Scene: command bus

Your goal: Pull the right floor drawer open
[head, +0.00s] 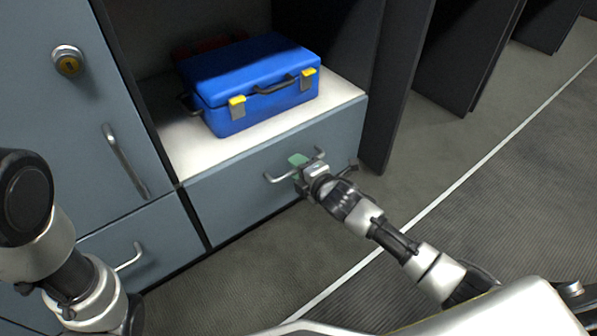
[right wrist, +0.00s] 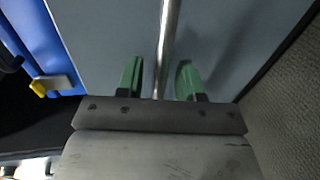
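The right floor drawer (head: 235,192) is a blue-grey front below the open compartment and looks shut. Its metal bar handle (head: 280,177) also shows in the right wrist view (right wrist: 168,40). My right gripper (head: 301,167) is at the handle. In the right wrist view, its green fingertips (right wrist: 160,80) stand on either side of the bar, with a visible gap on each side. The gripper is open around the handle. My left arm shows at the left of the head view, but its gripper is out of view.
A blue toolbox (head: 255,85) with yellow latches sits on the white shelf (head: 340,92) above the drawer. Another drawer (head: 150,240) with a handle is at the left, below a locker door (head: 75,110). Dark panels (head: 400,80) stand at the right. The floor before the drawer looks clear.

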